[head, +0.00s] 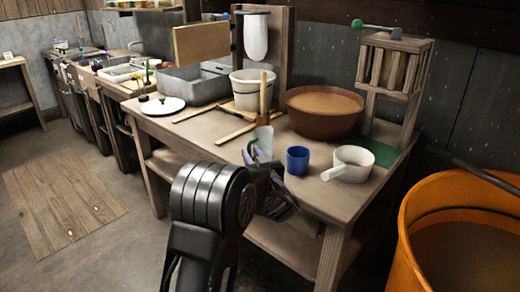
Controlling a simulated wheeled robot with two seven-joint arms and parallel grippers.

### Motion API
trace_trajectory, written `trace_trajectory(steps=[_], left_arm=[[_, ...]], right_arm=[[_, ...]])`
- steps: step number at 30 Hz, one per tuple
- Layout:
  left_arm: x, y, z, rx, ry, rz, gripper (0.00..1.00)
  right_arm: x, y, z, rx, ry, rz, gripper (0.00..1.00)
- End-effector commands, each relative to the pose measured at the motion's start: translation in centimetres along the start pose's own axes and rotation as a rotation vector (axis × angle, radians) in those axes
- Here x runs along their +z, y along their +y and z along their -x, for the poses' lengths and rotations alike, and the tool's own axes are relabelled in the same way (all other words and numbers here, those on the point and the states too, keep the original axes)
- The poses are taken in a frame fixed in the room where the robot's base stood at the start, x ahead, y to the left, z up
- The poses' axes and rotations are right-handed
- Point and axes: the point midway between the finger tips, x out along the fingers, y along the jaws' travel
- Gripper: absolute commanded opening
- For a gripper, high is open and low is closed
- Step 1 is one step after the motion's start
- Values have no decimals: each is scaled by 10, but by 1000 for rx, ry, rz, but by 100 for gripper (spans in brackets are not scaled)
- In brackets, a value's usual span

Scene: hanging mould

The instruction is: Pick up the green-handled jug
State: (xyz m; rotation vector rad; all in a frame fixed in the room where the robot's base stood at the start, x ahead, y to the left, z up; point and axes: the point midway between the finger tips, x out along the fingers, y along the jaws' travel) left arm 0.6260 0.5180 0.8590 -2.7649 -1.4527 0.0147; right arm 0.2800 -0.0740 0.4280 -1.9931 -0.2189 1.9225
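A small pale jug (265,138) with a curved green handle (251,148) stands near the front of the wooden workbench (190,128). Its handle points left, and its lower part is hidden behind my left gripper. My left gripper (258,160) is just in front of the jug at the bench's front edge. My black wrist covers much of it, so I cannot tell whether its fingers touch the jug or how far apart they are. My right gripper is not in view.
Right of the jug stand a blue mug (297,160) and a white handled pot (350,164). Behind are a brown basin (324,112), a white bucket (250,90) and an upright wooden handle (263,93). An orange tub (412,225) stands at the right. Floor at left is mostly clear.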

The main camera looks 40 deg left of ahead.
Motion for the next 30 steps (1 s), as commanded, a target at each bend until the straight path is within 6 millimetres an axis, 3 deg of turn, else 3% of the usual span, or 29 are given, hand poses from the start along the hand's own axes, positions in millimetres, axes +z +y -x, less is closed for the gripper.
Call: trace_trajectory(steps=[5,17,30], left_arm=[[0,0,-3,-1,0,0,23],[-1,-1,-51,-2,1,0,23],[-2,-1,-52,-1,0,1,23]], right_arm=[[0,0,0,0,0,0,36],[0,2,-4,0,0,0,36],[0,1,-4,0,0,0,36]])
